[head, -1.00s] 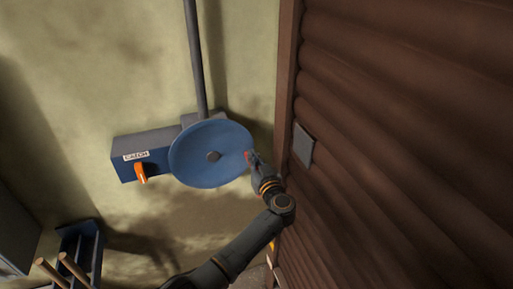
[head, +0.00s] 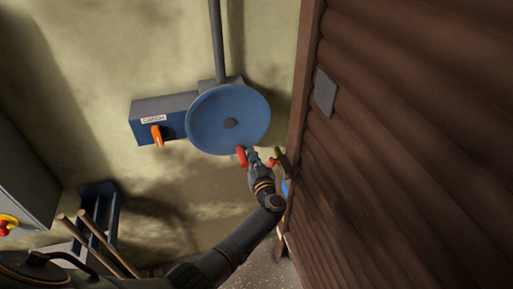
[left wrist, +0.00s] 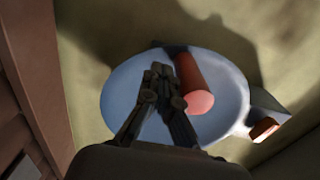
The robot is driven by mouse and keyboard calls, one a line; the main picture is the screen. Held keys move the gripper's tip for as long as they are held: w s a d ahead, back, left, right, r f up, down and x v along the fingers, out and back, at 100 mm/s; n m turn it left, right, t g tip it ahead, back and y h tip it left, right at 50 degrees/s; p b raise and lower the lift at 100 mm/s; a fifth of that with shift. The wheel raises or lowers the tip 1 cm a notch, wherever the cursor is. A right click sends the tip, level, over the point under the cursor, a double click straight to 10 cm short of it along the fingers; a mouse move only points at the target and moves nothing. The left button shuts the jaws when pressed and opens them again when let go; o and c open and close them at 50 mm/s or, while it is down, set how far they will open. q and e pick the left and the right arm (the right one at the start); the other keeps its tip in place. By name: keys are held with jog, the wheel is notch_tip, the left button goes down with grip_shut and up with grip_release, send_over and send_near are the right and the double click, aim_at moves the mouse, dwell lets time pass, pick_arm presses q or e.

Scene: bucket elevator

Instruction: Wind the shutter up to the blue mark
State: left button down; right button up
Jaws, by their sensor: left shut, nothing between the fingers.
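The blue hand wheel (head: 210,115) is mounted on the wall, with a red handle (head: 241,157) at its lower edge. My left gripper (head: 253,157) is right beside the handle. In the left wrist view the gripper (left wrist: 158,72) is shut and empty in front of the wheel (left wrist: 122,92), and the red handle (left wrist: 193,85) stands just to the right of the fingers. The brown slatted shutter (head: 420,130) fills the right side. A small blue patch (head: 285,188) shows by the shutter frame; I cannot tell whether it is the mark. My right gripper is not in view.
A blue-grey box (head: 165,108) with an orange lever (head: 157,136) adjoins the wheel on the left. A pipe (head: 217,40) rises above it. A blue rack (head: 100,190) with wooden handles stands lower left, near a grey cabinet (head: 20,160).

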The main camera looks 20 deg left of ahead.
pick_arm(q)
jog(key=shift+s+a+f, duration=0.2)
jog(key=shift+a+f, duration=0.3)
jog(key=shift+a, duration=0.2)
jog(key=shift+s+a, duration=0.2)
jog(key=shift+a, duration=0.05)
jog(key=shift+s+a+r, duration=0.1)
jog(key=shift+a, duration=0.05)
